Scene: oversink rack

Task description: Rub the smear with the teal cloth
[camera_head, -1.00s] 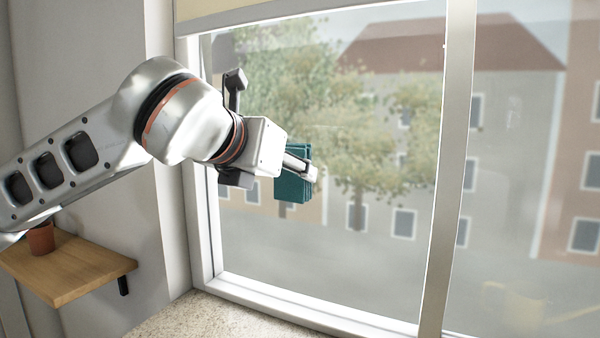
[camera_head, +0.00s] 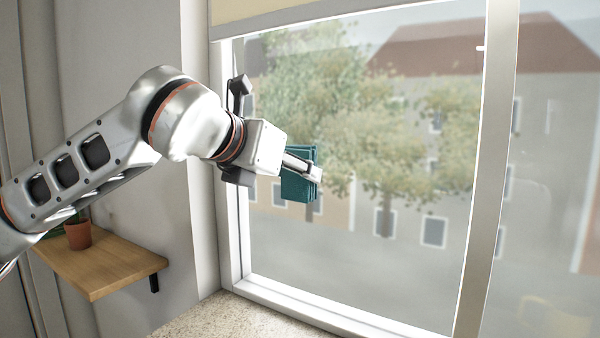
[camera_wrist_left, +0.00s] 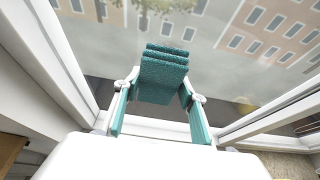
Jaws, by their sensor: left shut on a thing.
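The teal cloth (camera_head: 296,189) is a folded, layered pad in front of the left window pane (camera_head: 390,255). My left gripper (camera_head: 314,172) is shut on it. In the left wrist view the cloth (camera_wrist_left: 163,72) sits between the two fingers, with the pane beyond. I cannot tell whether it touches the glass. I cannot make out a clear smear; a faint pale mark (camera_head: 552,114) shows on the right pane, and I cannot tell if this is it. My right gripper is not in view.
A white upright (camera_head: 487,170) divides the window. A wooden shelf (camera_head: 110,265) with a potted plant (camera_head: 78,234) is on the wall at lower left, below my left arm. A speckled sill (camera_head: 235,318) runs below the window.

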